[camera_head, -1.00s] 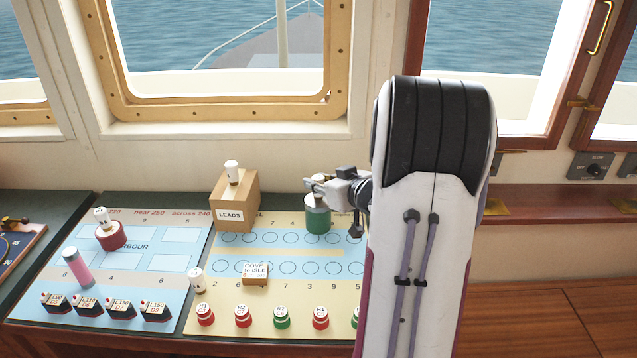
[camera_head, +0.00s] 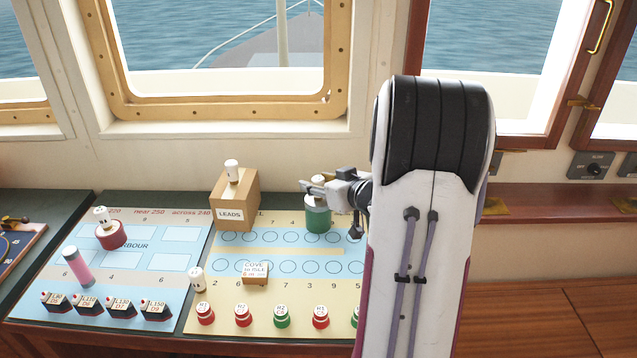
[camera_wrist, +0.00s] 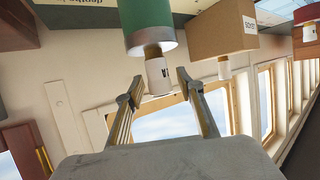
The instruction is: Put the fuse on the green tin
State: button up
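The green tin (camera_head: 318,219) stands upright at the back right of the yellow chart, partly behind my arm. A white fuse (camera_head: 319,182) with a dark mark stands upright on its top. The wrist view shows the tin (camera_wrist: 148,22) upside down, with the fuse (camera_wrist: 158,76) against its pale top face. My gripper (camera_wrist: 160,82) is open, one finger on each side of the fuse, with a visible gap on both sides. In the head view my gripper (camera_head: 308,187) is at the fuse's height, its fingers partly overlapping it.
A cardboard LEADS box (camera_head: 235,200) with a white cylinder on top stands left of the green tin. A red tin (camera_head: 111,235), also topped by a white cylinder, and a pink cylinder (camera_head: 77,267) are further left. Several small buoys and a COVE to ISLE block (camera_head: 255,273) stand in front.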

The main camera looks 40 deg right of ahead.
jog(key=shift+r, duration=0.15)
jog(key=shift+v, duration=0.9)
jog(key=v, duration=1)
jog(key=shift+r, duration=0.1)
jog(key=a+r+g+h, duration=0.4)
jog(key=a+r, duration=0.3)
jog(key=a, duration=0.4)
jog(key=s+a+f+g+y, duration=0.1)
jog(key=s+a+y, duration=0.1)
jog(key=s+a, duration=0.3)
jog(key=s+a+f+n+g+y, duration=0.1)
jog(key=s+a, duration=0.4)
jog(key=a, duration=0.6)
jog(key=s+a+f+n+g+y, duration=0.1)
jog(key=s+a+f+y, duration=0.2)
jog(key=s+a, duration=0.2)
jog(key=a, duration=0.3)
jog(key=shift+s+a+f+g+y, duration=0.2)
jog(key=shift+a+g+y, duration=0.1)
jog(key=shift+a+g, duration=0.1)
